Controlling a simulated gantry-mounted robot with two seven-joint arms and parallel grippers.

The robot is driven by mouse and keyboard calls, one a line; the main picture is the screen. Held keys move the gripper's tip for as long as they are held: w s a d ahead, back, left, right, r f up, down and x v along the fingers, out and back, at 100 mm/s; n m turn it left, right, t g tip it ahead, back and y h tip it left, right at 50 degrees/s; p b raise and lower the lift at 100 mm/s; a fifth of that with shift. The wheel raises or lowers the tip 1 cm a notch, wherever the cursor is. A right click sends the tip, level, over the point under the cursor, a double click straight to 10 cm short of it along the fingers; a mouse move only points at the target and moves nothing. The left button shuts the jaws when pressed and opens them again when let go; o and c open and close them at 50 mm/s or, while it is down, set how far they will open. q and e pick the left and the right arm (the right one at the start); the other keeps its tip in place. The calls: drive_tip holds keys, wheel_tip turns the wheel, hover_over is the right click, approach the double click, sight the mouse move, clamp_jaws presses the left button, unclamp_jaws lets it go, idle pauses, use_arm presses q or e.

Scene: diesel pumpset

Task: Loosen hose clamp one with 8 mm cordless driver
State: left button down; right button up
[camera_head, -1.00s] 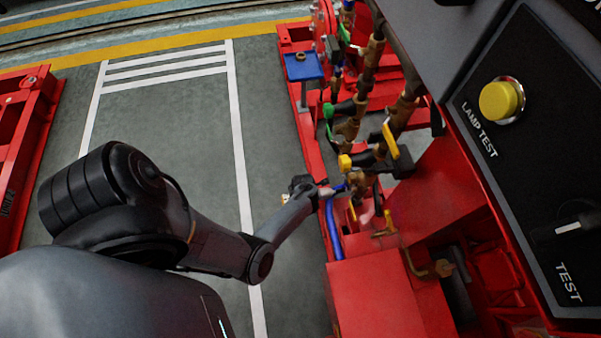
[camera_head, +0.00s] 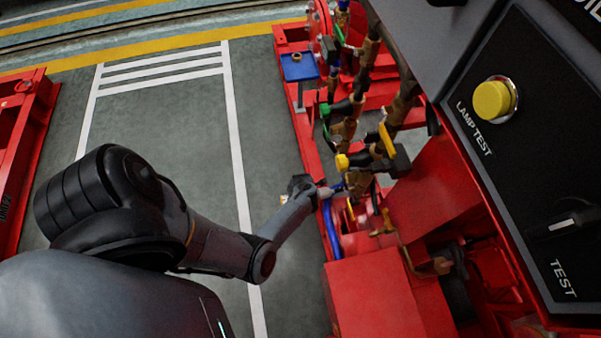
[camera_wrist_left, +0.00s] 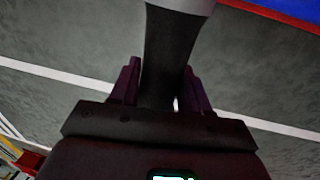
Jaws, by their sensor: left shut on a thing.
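My left gripper (camera_head: 303,188) reaches in from the left to the edge of the red pumpset. In the left wrist view the left gripper (camera_wrist_left: 164,88) is shut on the dark handle of the cordless driver (camera_wrist_left: 172,45). Only the handle and a grey part at the top edge show there; the bit is out of view. In the head view the driver (camera_head: 328,192) is small and points right, beside the blue hose (camera_head: 331,230) and brass pipework (camera_head: 362,185). I cannot make out hose clamp one or whether the driver touches it. My right gripper is not in view.
A control panel with a yellow lamp test button (camera_head: 493,100) stands close on the right. Valves with a yellow handle (camera_head: 388,140) rise just beyond the gripper. A blue tray (camera_head: 299,67) stands farther back. The grey floor (camera_head: 165,120) on the left is clear.

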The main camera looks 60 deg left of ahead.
use_arm(q)
drive_tip(key=shift+w, duration=0.35)
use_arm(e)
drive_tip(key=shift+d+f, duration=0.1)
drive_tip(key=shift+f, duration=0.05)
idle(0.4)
use_arm(q)
drive_tip(key=shift+w+d, duration=0.1)
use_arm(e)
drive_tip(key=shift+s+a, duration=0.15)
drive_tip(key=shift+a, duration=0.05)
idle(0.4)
use_arm(q)
drive_tip(key=shift+w+r, duration=0.1)
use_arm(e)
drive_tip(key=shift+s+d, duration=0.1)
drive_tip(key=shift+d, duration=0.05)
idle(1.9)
